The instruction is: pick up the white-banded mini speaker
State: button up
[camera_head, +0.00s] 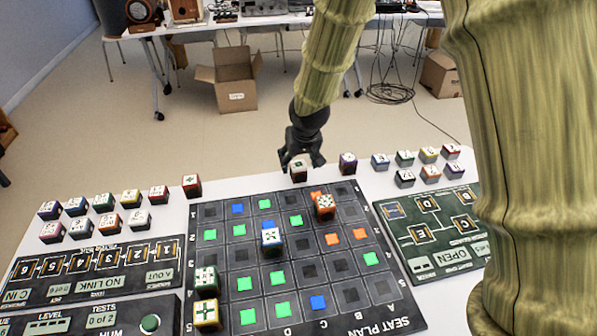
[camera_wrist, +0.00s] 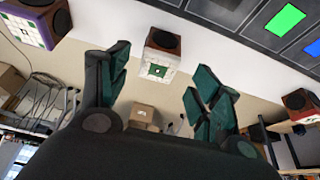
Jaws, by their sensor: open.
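A small cube speaker with a pale, whitish band (camera_head: 298,171) stands at the far edge of the white table, just beyond the seat plan board. My gripper (camera_head: 301,160) is right above and behind it, pointing down, and partly hides it. In the wrist view, the pale-banded speaker (camera_wrist: 160,56) shows a white label with a green mark and a dark round driver. It lies ahead of and between the spread fingers of my gripper (camera_wrist: 158,80). The gripper is open with nothing held. I cannot tell whether a finger touches the speaker.
A purple-banded speaker (camera_head: 348,163) stands to the right and a red one (camera_head: 192,186) to the left. The seat plan board (camera_head: 230,262) holds several speakers, including a blue-banded one (camera_head: 271,239). More speakers stand in groups on both sides. Cardboard boxes (camera_head: 232,82) lie on the floor behind.

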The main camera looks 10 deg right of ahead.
aim_at(299, 165)
jog(key=shift+x, duration=2.4)
jog(key=shift+s+d, duration=0.15)
jog(key=shift+c, duration=0.4)
jog(key=c, duration=1.1)
jog(key=shift+o, duration=0.2)
